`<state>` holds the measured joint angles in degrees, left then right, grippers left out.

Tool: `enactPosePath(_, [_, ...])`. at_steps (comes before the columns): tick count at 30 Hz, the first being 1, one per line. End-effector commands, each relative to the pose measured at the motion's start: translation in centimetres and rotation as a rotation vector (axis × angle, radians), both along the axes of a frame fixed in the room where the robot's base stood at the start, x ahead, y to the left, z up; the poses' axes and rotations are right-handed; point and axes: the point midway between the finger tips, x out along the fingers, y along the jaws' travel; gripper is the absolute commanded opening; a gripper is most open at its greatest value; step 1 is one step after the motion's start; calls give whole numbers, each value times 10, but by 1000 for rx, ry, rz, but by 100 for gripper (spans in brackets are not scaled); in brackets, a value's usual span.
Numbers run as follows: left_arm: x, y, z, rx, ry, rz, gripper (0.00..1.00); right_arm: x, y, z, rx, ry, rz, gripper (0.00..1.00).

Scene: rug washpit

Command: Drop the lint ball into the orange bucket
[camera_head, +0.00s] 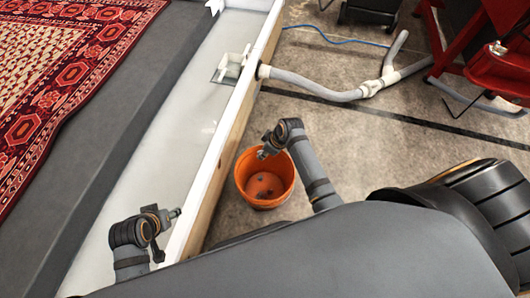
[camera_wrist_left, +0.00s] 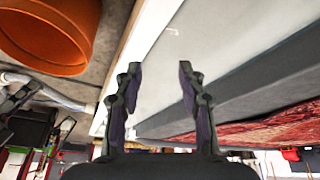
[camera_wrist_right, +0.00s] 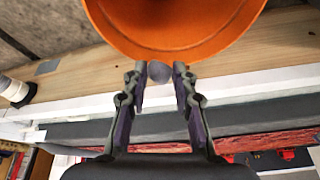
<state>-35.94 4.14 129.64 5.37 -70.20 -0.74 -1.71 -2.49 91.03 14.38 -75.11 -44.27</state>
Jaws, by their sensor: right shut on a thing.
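The orange bucket (camera_head: 283,197) stands upright on the concrete floor beside the wooden side of the washpit. My right gripper (camera_head: 264,153) is over the bucket's far rim, pointing toward its opening. In the right wrist view the gripper is shut on a small grey lint ball (camera_wrist_right: 159,72), held between the fingertips, with the bucket (camera_wrist_right: 170,45) close beyond it. In the head view the ball is hard to make out; small dark spots show inside the bucket. My left gripper (camera_wrist_left: 160,75) is open and empty above the white trough.
The white trough (camera_head: 190,110) with its wooden wall (camera_head: 225,130) runs along the bucket's left. A grey drain pipe (camera_head: 320,90) and red equipment (camera_head: 495,75) lie farther right. A patterned red rug (camera_head: 60,70) lies at the far left.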

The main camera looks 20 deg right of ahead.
Motion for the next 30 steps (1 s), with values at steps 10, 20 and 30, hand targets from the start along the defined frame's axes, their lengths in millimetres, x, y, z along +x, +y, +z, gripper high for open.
enactPosePath(10, [-48,1,-11,6,219,-4,40,-19,3,-22,8,-11,83,18])
enactPosePath(20, [-40,-12,-56,-55,57,-3,40,-19,3,-57,8,-10,80,17])
enactPosePath(30, [18,-12,-29,-62,-226,9,40,-19,3,-64,8,-10,80,17])
